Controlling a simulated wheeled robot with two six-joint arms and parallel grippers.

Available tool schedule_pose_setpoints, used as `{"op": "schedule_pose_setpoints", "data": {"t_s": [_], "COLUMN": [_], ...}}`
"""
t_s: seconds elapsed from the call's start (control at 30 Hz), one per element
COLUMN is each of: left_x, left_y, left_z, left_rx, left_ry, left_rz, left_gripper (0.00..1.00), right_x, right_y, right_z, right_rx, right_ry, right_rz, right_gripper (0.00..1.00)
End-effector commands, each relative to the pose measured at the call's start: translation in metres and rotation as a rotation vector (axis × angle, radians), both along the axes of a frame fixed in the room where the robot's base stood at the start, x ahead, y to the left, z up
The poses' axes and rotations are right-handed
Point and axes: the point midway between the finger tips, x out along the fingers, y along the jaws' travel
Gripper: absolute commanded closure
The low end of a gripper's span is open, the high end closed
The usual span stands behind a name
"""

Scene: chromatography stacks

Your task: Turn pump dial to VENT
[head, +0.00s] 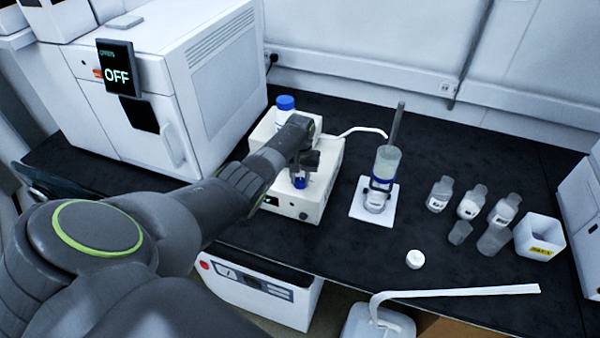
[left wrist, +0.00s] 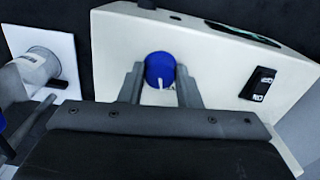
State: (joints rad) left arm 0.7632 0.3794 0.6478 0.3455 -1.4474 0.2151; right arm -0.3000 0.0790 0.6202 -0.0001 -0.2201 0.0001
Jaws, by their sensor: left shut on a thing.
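The pump is a cream box (head: 318,205) on the black bench, and its top face (left wrist: 120,60) fills much of the left wrist view. A blue dial (head: 299,183) sits on it and shows between the fingers in the left wrist view (left wrist: 158,66). A white pointer mark on the dial points towards the bottom of that view. My left gripper (head: 301,172) is shut on the dial, one finger on each side. Most of the dial's lettering is hidden by the gripper, so I cannot read its setting. My right gripper is not in view.
A black rocker switch (left wrist: 260,84) is on the pump. A blue-capped bottle (head: 285,108) stands at its back. A large instrument reading OFF (head: 117,75) stands left.

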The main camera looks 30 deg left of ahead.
Motion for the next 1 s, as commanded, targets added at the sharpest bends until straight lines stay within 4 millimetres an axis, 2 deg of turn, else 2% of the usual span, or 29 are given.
{"op": "schedule_pose_setpoints", "data": {"t_s": [0.1,0.5,1.0], "left_x": [0.001,0.001,0.002], "left_y": [0.000,0.000,0.000], "left_z": [0.003,0.002,0.001], "left_rx": [0.002,0.001,0.001], "left_ry": [-0.001,-0.003,-0.005], "left_rz": [0.107,0.386,0.488], "left_gripper": [0.93,0.93,0.92], "right_x": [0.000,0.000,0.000], "right_y": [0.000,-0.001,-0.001], "right_z": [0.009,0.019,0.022], "right_rx": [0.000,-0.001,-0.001], "right_ry": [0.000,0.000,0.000], "right_rz": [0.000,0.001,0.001], "right_gripper": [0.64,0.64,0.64]}}
